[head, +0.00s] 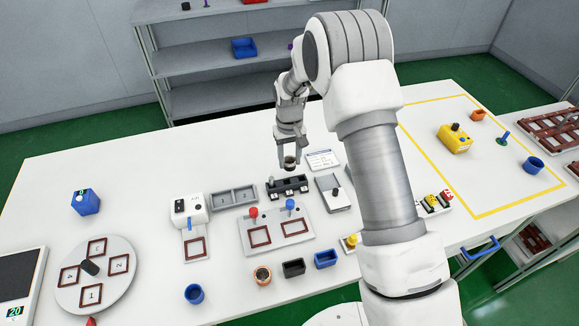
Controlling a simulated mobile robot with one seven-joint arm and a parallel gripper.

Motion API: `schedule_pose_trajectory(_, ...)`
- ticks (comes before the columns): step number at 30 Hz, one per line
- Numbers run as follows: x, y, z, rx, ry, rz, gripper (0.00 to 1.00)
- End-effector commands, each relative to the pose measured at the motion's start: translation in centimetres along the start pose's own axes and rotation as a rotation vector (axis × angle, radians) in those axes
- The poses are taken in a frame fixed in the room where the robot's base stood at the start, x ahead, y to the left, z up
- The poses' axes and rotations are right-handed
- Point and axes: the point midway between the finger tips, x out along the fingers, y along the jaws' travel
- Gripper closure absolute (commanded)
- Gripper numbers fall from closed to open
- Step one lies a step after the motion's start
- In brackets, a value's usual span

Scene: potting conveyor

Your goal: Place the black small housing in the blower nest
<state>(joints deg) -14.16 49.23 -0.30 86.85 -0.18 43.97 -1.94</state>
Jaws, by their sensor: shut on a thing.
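My gripper (289,167) points down above the black fixture in the middle of the table. It is shut on a small dark round piece (289,161), which looks like the black small housing; its details are too small to read. The held piece appears apart from the fixture. The black fixture (288,188) has several upright parts along it. A white machine (188,208) with a brown square nest (195,248) stands to the left. No readable label shows which station is the blower nest.
A plate with two square nests (275,232) and red and blue knobs lies in front. Black (293,268) and blue (325,259) boxes stand near the front edge. A round numbered turntable (95,276) is at left. My arm hides part of the table's right side.

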Motion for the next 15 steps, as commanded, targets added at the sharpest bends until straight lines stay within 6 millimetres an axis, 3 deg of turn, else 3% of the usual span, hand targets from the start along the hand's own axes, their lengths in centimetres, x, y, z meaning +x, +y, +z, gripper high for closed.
schedule_pose_trajectory(10,3.8,-0.1,0.0,0.000,-0.003,0.000,1.00)
schedule_pose_trajectory(15,4.1,-0.1,-0.1,0.000,0.001,0.000,1.00)
